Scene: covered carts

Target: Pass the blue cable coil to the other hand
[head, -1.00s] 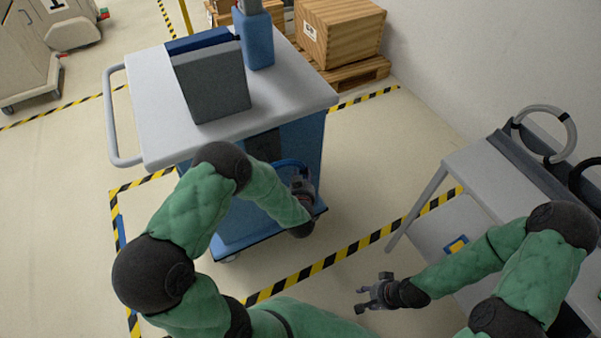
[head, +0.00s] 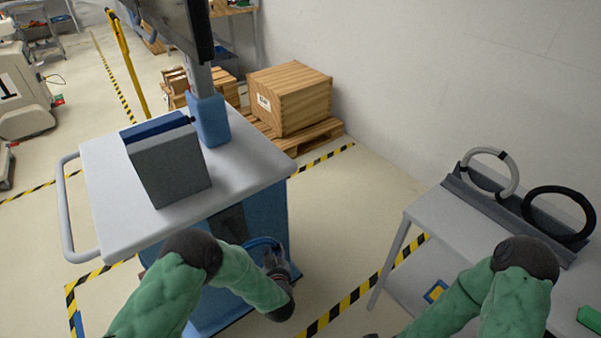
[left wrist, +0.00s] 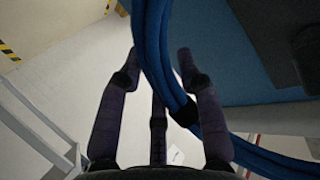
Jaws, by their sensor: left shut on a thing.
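The blue cable coil (head: 262,243) is by the near side of the covered cart, mostly hidden behind my left arm in the head view. My left gripper (head: 274,258) is shut on it. My right arm reaches in from the lower right. Only a dark sliver, perhaps of its gripper, shows at the bottom edge.
A cart (head: 245,165) holds a grey box (head: 168,165) and a blue post. On the right, a grey bench (head: 440,213) carries a whitish ring (head: 514,172) and a black ring (head: 527,205). A wooden crate (head: 300,98) stands behind. Floor between cart and bench is clear.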

